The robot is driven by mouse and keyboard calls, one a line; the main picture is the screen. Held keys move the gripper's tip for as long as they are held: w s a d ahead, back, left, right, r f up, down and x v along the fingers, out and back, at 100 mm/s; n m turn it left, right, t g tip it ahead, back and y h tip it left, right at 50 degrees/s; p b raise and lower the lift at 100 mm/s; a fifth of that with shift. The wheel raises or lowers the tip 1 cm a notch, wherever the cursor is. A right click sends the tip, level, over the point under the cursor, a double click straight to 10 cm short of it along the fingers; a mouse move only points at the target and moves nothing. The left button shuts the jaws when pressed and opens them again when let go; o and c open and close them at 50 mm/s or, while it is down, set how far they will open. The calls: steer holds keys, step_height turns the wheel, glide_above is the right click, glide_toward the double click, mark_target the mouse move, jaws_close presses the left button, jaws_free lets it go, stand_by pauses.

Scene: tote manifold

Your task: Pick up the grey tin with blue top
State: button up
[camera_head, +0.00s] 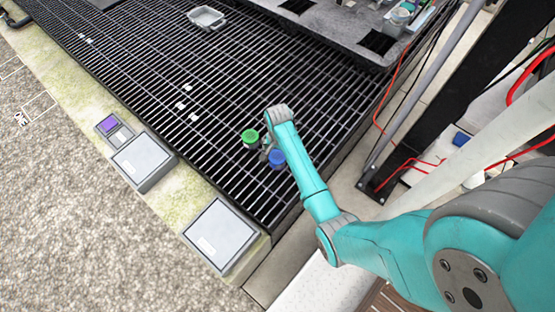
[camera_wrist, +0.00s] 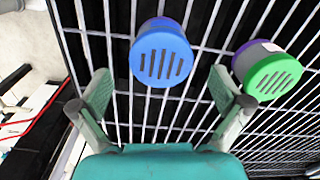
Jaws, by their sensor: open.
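The tin with the blue top (camera_wrist: 163,55) stands on the grating, seen from above in the wrist view, with a slotted blue lid. It also shows in the head view (camera_head: 277,159), partly hidden by my arm. My gripper (camera_wrist: 160,86) is open and empty. Its two fingers are spread to either side below the blue-topped tin in the wrist view, and the tin lies just beyond the fingertips, centred between them. A green-topped tin (camera_wrist: 272,76) stands to the right, near the right finger; it also shows in the head view (camera_head: 250,138).
The black grating (camera_head: 215,100) has wide free room beyond the tins. Two grey boxes (camera_head: 142,161) and a purple-screened device (camera_head: 108,125) sit along the left ledge. A clear tray (camera_head: 206,17) lies at the far end. Red cables and a dark post (camera_head: 415,110) stand at right.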

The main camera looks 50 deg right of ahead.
mark_target(277, 156)
step_height(277, 156, down, 5)
steer(key=shift+a+r, duration=0.1)
steer(key=shift+c, duration=0.3)
steer(key=c, duration=1.2)
step_height(277, 156, up, 10)
steer(key=shift+f, duration=0.1)
steer(key=w+a+n, duration=0.1)
steer(key=a+n, duration=0.4)
steer(key=a, duration=0.2)
steer(key=w+a+n, duration=0.2)
steer(key=a+n, duration=0.3)
steer(key=a, duration=0.2)
steer(key=w+a+n, duration=0.2)
steer(key=a+n, duration=0.3)
steer(key=a, duration=0.2)
steer(key=shift+w+a, duration=0.1)
steer(key=shift+a, duration=0.2)
